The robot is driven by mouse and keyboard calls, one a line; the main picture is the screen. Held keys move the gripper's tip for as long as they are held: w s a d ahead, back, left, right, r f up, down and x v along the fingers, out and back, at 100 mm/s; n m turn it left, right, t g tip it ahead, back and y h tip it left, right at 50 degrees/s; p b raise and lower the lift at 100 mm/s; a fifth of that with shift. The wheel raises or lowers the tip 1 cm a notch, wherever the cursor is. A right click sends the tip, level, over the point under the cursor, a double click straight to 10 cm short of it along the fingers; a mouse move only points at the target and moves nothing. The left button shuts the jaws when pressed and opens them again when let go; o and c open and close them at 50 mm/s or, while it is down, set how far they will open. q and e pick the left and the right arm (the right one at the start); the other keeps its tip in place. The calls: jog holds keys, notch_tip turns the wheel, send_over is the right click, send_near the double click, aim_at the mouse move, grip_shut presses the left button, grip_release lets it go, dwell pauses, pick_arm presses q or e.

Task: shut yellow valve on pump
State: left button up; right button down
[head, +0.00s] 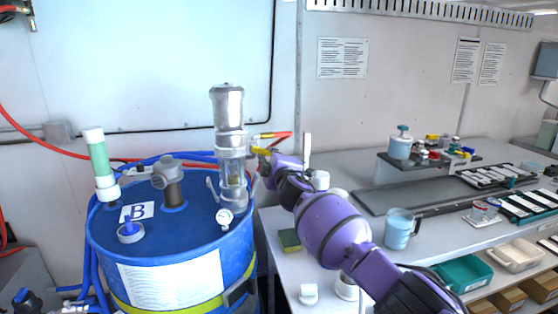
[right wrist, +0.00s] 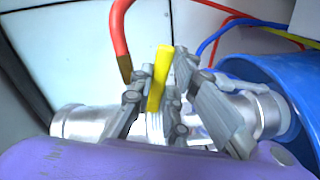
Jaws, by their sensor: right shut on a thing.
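The metal pump (head: 229,135) stands upright on top of the blue drum (head: 180,245). Its yellow valve handle (head: 261,151) sticks out on the right side of the pump body. My purple right arm comes in from the right, and my right gripper (head: 270,156) is at the handle. In the right wrist view the yellow handle (right wrist: 160,76) stands between the two grey fingers of the right gripper (right wrist: 154,100), which are shut on it. The silver pump body (right wrist: 85,122) lies behind the fingers. My left gripper is not in view.
A red hose (head: 60,143) runs along the wall to the pump; its end (right wrist: 122,45) is close to the fingers. A pressure gauge (head: 224,217) hangs low on the pump. The white bench (head: 330,262) at the right carries a blue jug (head: 399,229) and a sponge (head: 289,240).

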jog(key=r+n, duration=0.1)
jog(key=n+p, duration=0.1)
jog(key=n, duration=0.1)
jog(key=shift+w+d+r+n, duration=0.1)
jog(key=shift+d+r+n, duration=0.05)
jog(key=shift+r+n, duration=0.2)
dwell(0.4)
jog(key=c, duration=2)
grip_release()
jog(key=v, duration=1.2)
jog(key=shift+r, duration=0.1)
